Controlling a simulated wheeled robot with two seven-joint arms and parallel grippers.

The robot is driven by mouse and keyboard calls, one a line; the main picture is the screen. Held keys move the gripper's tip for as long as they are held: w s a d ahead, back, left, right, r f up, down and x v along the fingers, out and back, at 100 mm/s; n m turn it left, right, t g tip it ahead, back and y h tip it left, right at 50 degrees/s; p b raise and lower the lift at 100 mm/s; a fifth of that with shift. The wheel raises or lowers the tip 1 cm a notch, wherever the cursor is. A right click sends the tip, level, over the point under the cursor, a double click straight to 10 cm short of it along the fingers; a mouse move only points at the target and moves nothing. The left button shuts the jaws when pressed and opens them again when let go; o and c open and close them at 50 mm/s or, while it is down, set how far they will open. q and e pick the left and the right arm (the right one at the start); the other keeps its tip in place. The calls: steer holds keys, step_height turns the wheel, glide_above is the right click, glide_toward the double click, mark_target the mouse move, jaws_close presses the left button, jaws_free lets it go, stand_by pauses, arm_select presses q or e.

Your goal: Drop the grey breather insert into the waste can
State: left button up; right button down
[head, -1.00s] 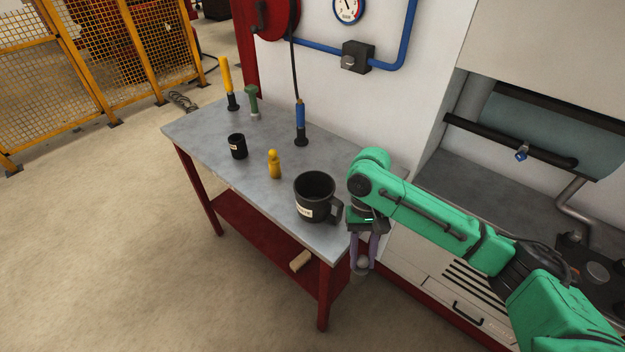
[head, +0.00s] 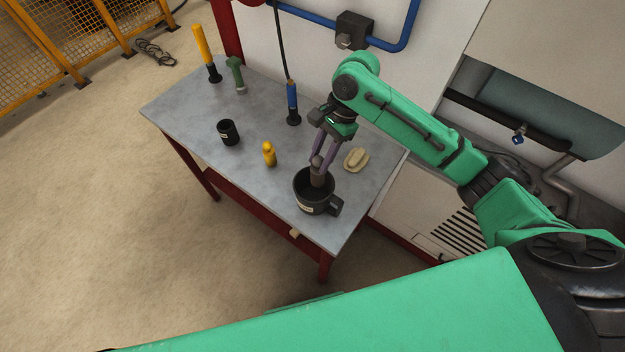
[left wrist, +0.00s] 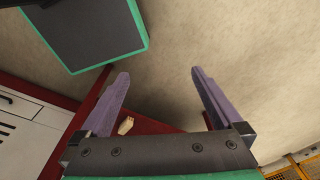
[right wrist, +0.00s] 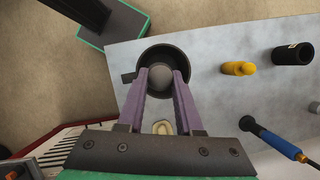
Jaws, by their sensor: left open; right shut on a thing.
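My right gripper (head: 317,160) is shut on the grey breather insert (head: 318,178), a round-topped grey-brown piece, and points down over the large black can (head: 311,205). The can has a handle and a pale label and stands upright on the bench. The insert is in line with the can's mouth; I cannot tell how far its lower end is inside. In the right wrist view, the insert's round top (right wrist: 161,77) shows between the fingers, inside the outline of the can's rim (right wrist: 180,52). My left gripper (left wrist: 160,78) is open and empty, away from the bench top.
On the grey bench (head: 185,108) stand a small black cup (head: 229,132), a yellow figure-like piece (head: 269,154), a blue-handled tool (head: 292,105), a green piece (head: 236,75) and a yellow-handled tool (head: 205,52). A cream oval piece (head: 356,159) lies behind the can.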

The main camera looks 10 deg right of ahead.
steer(key=f, duration=0.2)
steer(key=s+f, duration=0.1)
steer(key=f, duration=0.1)
steer(key=shift+s+f, duration=0.1)
steer(key=shift+f, duration=0.4)
steer(key=shift+w+f, duration=0.2)
steer(key=shift+w, duration=0.05)
arm_select(q)
steer(key=shift+s, duration=0.55)
arm_select(e)
steer(key=c, duration=0.5)
jaws_free()
steer(key=shift+s+r, duration=0.1)
steer(key=shift+s, duration=0.05)
